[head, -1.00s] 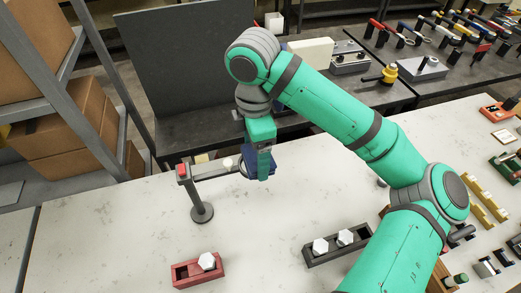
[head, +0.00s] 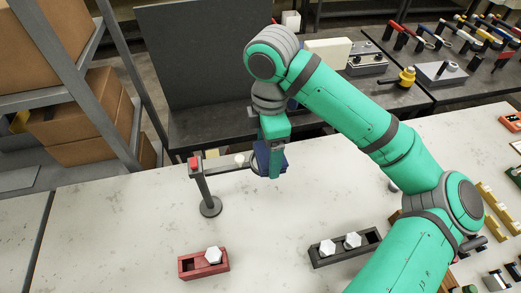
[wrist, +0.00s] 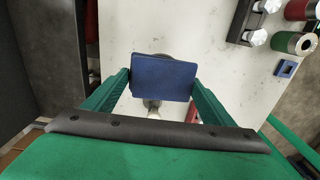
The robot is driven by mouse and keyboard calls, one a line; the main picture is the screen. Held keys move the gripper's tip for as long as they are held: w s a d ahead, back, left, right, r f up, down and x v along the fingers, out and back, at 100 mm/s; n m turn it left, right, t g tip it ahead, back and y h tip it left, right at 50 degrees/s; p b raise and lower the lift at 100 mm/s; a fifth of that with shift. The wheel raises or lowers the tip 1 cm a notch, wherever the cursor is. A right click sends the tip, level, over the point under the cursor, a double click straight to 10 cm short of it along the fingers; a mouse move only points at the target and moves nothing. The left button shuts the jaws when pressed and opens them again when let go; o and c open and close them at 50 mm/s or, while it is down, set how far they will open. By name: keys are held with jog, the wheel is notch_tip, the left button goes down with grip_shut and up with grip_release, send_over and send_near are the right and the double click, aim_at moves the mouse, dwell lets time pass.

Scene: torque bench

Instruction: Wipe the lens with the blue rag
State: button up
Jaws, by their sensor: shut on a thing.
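The blue rag (wrist: 165,77) is a flat dark blue pad between the two green fingers of my gripper (wrist: 160,88) in the wrist view. In the head view my gripper (head: 274,160) points down with the rag (head: 264,157) at its fingertips. A grey stand (head: 204,188) with a red cap holds a horizontal arm reaching right to the rag. The lens at that arm's end is mostly hidden behind the rag and gripper; a ring edge (head: 252,164) shows. The rag is at the lens, but I cannot tell whether they touch.
A red holder (head: 190,268) with a white hexagonal piece and a dark holder (head: 343,253) with two such pieces stand on the pale bench. A dark upright panel (head: 200,60) is behind. Tools lie at the right. The bench around the stand's foot is clear.

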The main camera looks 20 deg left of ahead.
jog(key=shift+w+d+f, duration=0.1)
jog(key=shift+w+d, duration=0.25)
jog(key=shift+d, duration=0.15)
jog(key=shift+r, duration=3.05)
jog(key=shift+r, duration=0.15)
jog(key=shift+r, duration=1.35)
